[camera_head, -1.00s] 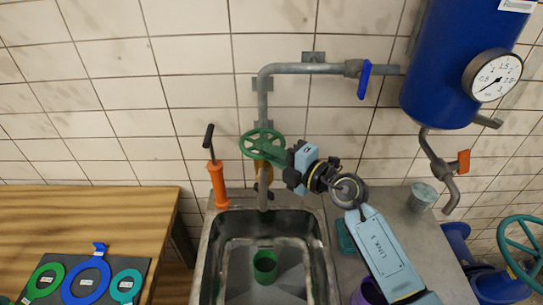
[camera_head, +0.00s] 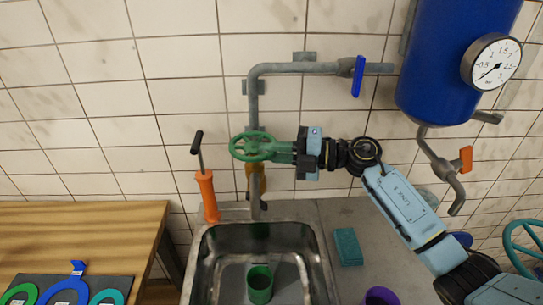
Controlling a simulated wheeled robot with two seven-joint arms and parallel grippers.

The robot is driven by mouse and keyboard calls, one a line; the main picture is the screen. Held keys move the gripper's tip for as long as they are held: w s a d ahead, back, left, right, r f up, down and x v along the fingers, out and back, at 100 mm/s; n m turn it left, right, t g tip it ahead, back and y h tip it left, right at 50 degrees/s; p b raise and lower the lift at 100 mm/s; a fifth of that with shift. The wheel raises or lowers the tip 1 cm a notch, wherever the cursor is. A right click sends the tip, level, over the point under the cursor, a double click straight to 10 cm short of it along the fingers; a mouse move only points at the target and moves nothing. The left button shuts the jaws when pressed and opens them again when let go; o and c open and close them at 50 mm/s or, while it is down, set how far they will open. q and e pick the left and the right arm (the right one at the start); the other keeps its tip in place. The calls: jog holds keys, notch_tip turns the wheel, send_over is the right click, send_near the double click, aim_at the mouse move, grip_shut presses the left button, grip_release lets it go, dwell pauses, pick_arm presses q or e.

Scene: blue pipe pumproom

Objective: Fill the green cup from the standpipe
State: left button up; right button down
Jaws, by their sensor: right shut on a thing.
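The green cup (camera_head: 260,286) stands upright in the metal sink (camera_head: 205,265), below the standpipe (camera_head: 254,110). Its inside is dark, and I cannot tell if it holds water. The standpipe carries a green handwheel (camera_head: 243,148) on a brass-coloured valve body. My right gripper (camera_head: 279,151) comes in from the right and is shut on the rim of the handwheel at its right side. My left gripper is not in view.
An orange hand pump (camera_head: 207,195) stands at the sink's back left corner. A teal sponge (camera_head: 348,247) and a purple cup (camera_head: 382,296) are on the counter at right. A blue tank (camera_head: 445,70) with a gauge (camera_head: 491,62) hangs above. A wooden table (camera_head: 80,225) is at left.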

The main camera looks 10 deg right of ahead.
jog(key=c, duration=1.5)
grip_release()
jog(key=shift+o, duration=0.2)
jog(key=b+v, duration=0.3)
jog(key=v, duration=1)
jog(key=shift+d, duration=0.15)
